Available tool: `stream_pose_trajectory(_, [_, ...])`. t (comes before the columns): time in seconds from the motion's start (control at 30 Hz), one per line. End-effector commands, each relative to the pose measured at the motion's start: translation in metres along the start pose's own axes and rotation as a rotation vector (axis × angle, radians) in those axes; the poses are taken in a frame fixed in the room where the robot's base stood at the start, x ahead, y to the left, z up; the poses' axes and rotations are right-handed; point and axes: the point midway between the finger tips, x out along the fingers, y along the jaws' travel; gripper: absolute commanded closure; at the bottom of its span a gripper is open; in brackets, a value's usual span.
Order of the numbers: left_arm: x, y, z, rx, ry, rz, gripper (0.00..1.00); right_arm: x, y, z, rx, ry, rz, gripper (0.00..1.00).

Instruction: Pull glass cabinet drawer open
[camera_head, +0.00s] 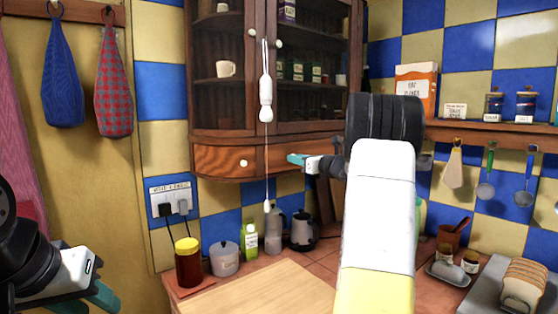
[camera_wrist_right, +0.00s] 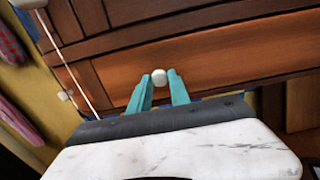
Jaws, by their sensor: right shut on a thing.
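The glass cabinet (camera_head: 254,60) is dark wood with glazed doors and hangs in the corner. Below the doors are orange-brown drawer fronts. The left drawer (camera_head: 215,158) has a free white knob (camera_head: 243,163). My right gripper (camera_head: 296,159) is at the front of the right drawer, whose face fills much of the wrist view (camera_wrist_right: 230,58). In the wrist view the teal fingers (camera_wrist_right: 160,82) are shut on that drawer's round white knob (camera_wrist_right: 159,75).
A white cord pull (camera_head: 266,98) hangs before the cabinet. Below are a red-brown jar (camera_head: 188,264), a pot (camera_head: 224,260), a green bottle (camera_head: 249,240) and a kettle (camera_head: 301,230). A wooden board (camera_head: 260,292) lies in front. Bread (camera_head: 523,282) stands at the right.

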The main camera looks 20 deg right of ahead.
Motion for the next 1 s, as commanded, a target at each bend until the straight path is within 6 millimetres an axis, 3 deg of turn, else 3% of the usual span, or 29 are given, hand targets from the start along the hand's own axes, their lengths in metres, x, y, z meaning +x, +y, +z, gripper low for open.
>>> stream_pose_trajectory(0.27, [0.0,0.0,0.0,0.0,0.0,0.0,0.64,-0.03,-0.001,0.001,0.001,0.0,-0.003,1.0])
stream_pose_trajectory(0.7, [0.0,0.0,0.0,0.0,0.0,0.0,0.64,-0.128,-0.001,0.001,-0.001,0.0,-0.005,1.0])
stream_pose_trajectory(1.0, [0.0,0.0,0.0,0.0,0.0,0.0,0.64,-0.168,-0.001,0.0,0.0,0.0,-0.002,1.0])
